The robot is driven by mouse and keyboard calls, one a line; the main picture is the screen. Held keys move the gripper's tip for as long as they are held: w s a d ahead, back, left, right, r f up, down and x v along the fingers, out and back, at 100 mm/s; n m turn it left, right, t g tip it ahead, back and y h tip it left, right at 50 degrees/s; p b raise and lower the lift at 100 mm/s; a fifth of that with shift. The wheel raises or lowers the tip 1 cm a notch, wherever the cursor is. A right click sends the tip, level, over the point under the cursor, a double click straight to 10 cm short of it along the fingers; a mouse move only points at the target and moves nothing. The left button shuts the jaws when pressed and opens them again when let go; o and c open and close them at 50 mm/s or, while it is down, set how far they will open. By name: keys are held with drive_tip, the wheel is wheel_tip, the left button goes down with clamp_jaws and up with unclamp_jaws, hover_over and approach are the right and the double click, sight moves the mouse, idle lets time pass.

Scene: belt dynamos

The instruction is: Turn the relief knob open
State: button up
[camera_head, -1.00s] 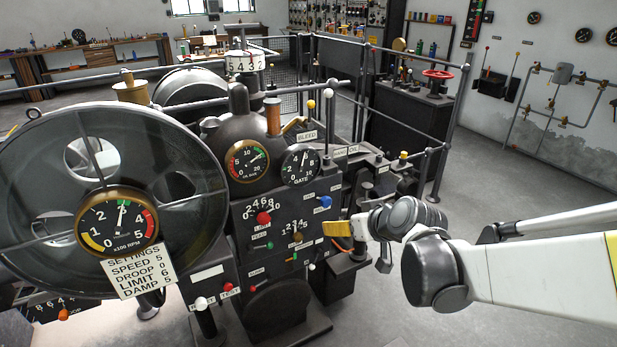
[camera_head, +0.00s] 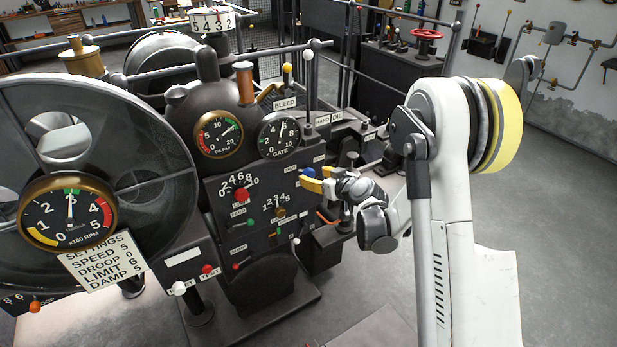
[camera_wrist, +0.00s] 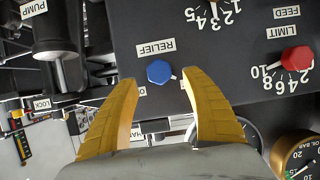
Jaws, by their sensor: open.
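The relief knob is a small blue knob (camera_head: 307,173) on the right side of the dark control panel (camera_head: 228,215). In the wrist view the blue knob (camera_wrist: 159,72) is beside its white RELIEF label (camera_wrist: 156,47), which appears upside down. My gripper (camera_head: 315,179) is open, with its yellow fingers in front of the panel at the knob. In the wrist view the open gripper (camera_wrist: 159,82) has one fingertip on either side of the knob, with gaps visible on both sides. I cannot tell the exact depth left between fingertips and knob.
A red LIMIT knob (camera_wrist: 296,57) sits on the same panel; the GATE gauge (camera_head: 278,136) is above it. A yellow-topped BLEED lever (camera_head: 287,68) and a white-topped rod (camera_head: 308,55) rise nearby. Open floor (camera_head: 560,230) lies to the right.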

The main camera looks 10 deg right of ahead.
sight(310, 174)
drive_tip(key=shift+b+x, duration=0.55)
drive_tip(key=shift+x, duration=1.7)
drive_tip(key=c, duration=1.2)
